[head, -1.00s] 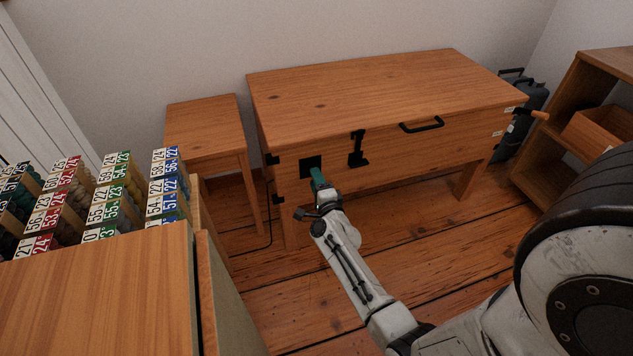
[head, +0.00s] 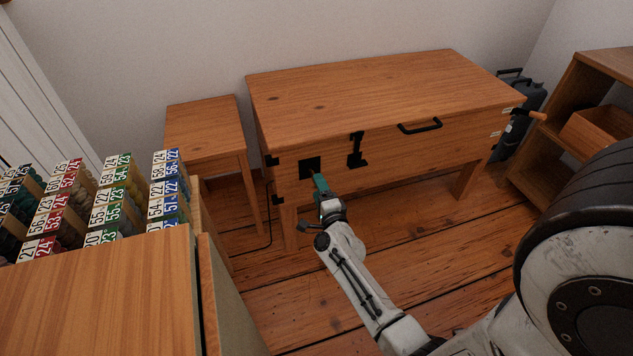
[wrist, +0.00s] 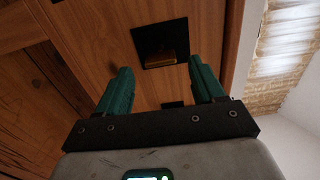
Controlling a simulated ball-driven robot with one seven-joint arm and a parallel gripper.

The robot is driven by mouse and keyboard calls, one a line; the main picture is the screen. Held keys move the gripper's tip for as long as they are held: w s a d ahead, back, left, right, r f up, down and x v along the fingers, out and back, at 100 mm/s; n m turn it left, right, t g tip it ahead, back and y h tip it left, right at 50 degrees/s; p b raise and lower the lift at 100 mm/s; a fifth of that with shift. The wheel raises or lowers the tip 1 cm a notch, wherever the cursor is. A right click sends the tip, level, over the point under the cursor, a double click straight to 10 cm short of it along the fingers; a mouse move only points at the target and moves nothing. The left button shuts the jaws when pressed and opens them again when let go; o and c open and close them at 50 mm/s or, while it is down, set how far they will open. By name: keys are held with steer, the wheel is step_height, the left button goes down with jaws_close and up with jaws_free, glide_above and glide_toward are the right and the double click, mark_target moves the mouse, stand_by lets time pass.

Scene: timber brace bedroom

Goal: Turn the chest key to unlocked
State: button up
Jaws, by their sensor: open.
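The wooden chest (head: 375,87) stands against the back wall. A black square lock plate (head: 310,167) is on the left of its front, and it also shows in the wrist view (wrist: 144,41). In the wrist view a brass-coloured key (wrist: 162,58) sticks out from the plate. My gripper (head: 319,178) has green fingers and is just in front of the lock plate. In the wrist view my gripper (wrist: 160,76) is open and empty, with the key ahead of the gap between its fingers and apart from them.
A black latch (head: 357,150) and a black handle (head: 420,126) are on the chest front. A small side table (head: 205,125) stands left of the chest. A cabinet (head: 110,290) with numbered boxes (head: 115,200) fills the left foreground. Shelves (head: 560,110) stand at the right.

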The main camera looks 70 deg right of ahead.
steer(key=p+v, duration=0.1)
steer(key=v, duration=0.6)
steer(key=shift+a, duration=0.15)
steer(key=shift+s, duration=0.15)
steer(key=w+a+n+t+y, duration=0.1)
steer(key=w+a+n+y, duration=0.3)
steer(key=a+n+y, duration=0.3)
steer(key=w+a+n+t+y, duration=0.1)
steer(key=w+a+n+y, duration=0.35)
steer(key=a+n, duration=0.35)
steer(key=s+a+n+g+y, duration=0.4)
steer(key=s+a+n+g, duration=0.45)
steer(key=a, duration=0.25)
steer(key=s+r+n+g+h, duration=0.2)
steer(key=s+r+n+g, duration=0.15)
steer(key=s, duration=0.55)
step_height(320, 180, up, 27)
steer(key=p, duration=2.7)
steer(key=shift+s+a+n+g, duration=0.15)
steer(key=shift+s+n+g, duration=0.15)
